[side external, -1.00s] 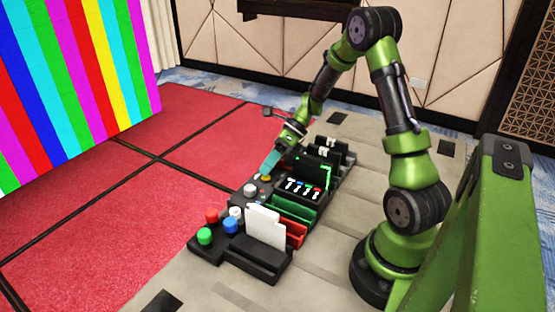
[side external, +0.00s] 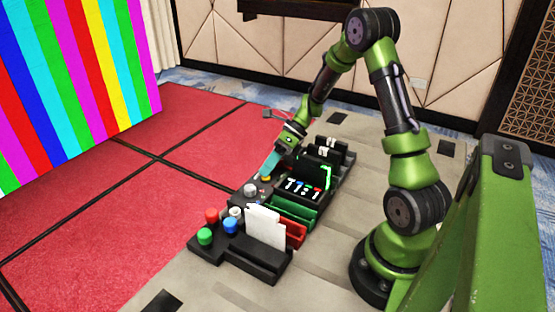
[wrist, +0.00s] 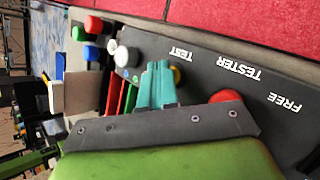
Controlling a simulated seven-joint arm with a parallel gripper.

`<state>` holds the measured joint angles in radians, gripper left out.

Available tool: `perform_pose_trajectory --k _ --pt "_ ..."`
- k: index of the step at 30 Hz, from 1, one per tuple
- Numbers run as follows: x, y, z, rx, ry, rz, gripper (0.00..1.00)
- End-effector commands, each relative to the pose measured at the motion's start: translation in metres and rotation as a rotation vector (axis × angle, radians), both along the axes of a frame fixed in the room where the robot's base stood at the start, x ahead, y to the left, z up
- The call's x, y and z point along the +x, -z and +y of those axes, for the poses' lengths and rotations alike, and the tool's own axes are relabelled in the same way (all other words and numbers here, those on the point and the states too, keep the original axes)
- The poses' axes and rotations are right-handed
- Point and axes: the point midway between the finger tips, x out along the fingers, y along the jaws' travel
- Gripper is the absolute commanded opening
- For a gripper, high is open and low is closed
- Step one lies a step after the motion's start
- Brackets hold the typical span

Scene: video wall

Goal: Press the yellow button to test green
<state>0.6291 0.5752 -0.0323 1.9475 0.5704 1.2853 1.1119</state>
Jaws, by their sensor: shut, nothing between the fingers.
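The yellow button (side external: 266,178) sits on the dark control panel (side external: 240,198). In the wrist view my gripper (wrist: 158,66) covers part of the button. I cannot tell whether the tips touch it. The video wall (side external: 75,80) shows vertical bars of several colours, green among them.
A grey-white knob (side external: 250,190) is near the yellow button. Red (side external: 211,215), green (side external: 204,236) and blue (side external: 230,226) buttons stand at the panel's near end. A white card (side external: 265,227) stands upright in a holder. A red button (wrist: 226,96) is right of my fingers.

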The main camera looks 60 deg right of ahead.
Motion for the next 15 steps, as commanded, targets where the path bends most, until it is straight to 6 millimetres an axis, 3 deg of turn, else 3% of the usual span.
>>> perform_pose_trajectory --k 15 --pt "-0.001 -0.015 0.000 0.000 0.001 0.001 0.00"
